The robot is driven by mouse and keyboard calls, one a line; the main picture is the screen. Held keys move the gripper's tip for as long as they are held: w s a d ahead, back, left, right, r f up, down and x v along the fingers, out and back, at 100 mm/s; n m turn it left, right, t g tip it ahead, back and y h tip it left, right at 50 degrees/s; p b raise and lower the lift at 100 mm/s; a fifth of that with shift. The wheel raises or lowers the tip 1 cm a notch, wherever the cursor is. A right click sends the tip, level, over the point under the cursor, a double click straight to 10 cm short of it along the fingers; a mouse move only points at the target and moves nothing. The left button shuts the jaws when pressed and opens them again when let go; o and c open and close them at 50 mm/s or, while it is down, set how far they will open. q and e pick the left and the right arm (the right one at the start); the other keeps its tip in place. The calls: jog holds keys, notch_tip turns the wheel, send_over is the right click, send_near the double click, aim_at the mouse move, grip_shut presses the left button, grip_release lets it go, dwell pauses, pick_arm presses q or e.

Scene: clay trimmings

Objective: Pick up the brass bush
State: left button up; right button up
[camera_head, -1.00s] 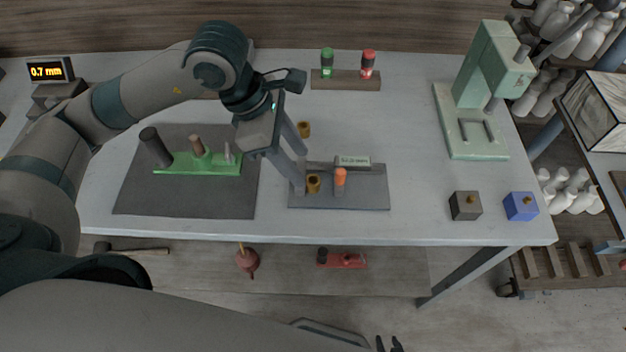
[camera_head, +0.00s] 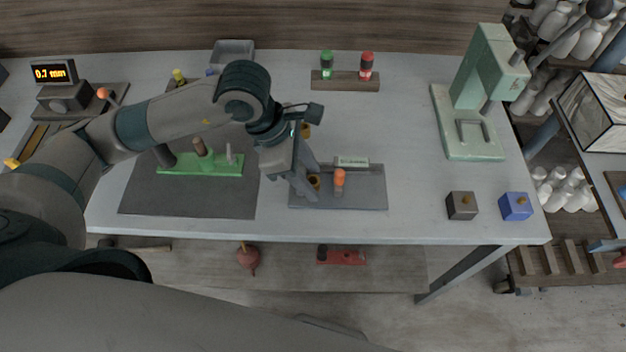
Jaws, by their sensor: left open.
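Two brass-coloured bushes show. One brass bush (camera_head: 315,183) stands on the small grey mat (camera_head: 364,200), left of an orange-topped peg (camera_head: 339,178). The other brass bush (camera_head: 306,130) stands on the bare table behind that mat, partly hidden by my left gripper. My left gripper (camera_head: 314,184) is open and points down at the bush on the mat. Its fingers are around or just beside this bush and partly cover it; I cannot tell whether they touch it. My right gripper is not in view.
A green holder with pegs (camera_head: 205,168) stands on a dark mat (camera_head: 190,205) at left. A wooden block (camera_head: 345,84) holds green and red-topped items at the back. A pale green press (camera_head: 462,145) and dark and blue cubes (camera_head: 516,207) are at right. The centre-right tabletop is clear.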

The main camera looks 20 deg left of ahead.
pick_arm(q)
grip_shut()
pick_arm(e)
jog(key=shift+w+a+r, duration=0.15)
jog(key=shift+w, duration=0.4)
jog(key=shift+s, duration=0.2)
